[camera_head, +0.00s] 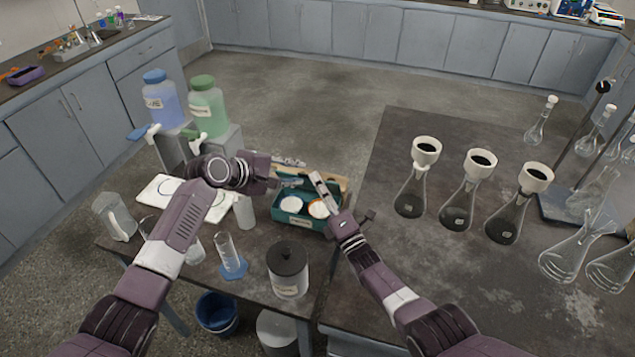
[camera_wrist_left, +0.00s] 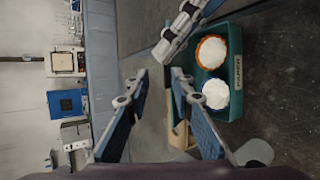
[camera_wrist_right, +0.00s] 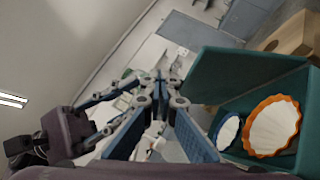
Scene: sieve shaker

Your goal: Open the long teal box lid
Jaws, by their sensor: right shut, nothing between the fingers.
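The teal box (camera_head: 292,219) stands on the low table in the head view, with its inside showing. It holds an orange-rimmed and a blue-rimmed white fluted piece, both clear in the left wrist view's box (camera_wrist_left: 236,40). In the right wrist view the teal lid (camera_wrist_right: 236,74) stands raised beside the box opening (camera_wrist_right: 292,88). My left gripper (camera_wrist_left: 158,76) is open and empty, near the back left of the box. My right gripper (camera_wrist_right: 160,76) is shut and empty. It is above the box's right part in the head view (camera_head: 317,178).
A grey-lidded jar (camera_head: 288,284), a cylinder on a blue base (camera_head: 230,255) and a white cup (camera_head: 245,212) stand left of and before the box. Blue (camera_head: 161,103) and green (camera_head: 207,108) jugs stand farther left. Flasks with funnels (camera_head: 465,195) occupy the right table.

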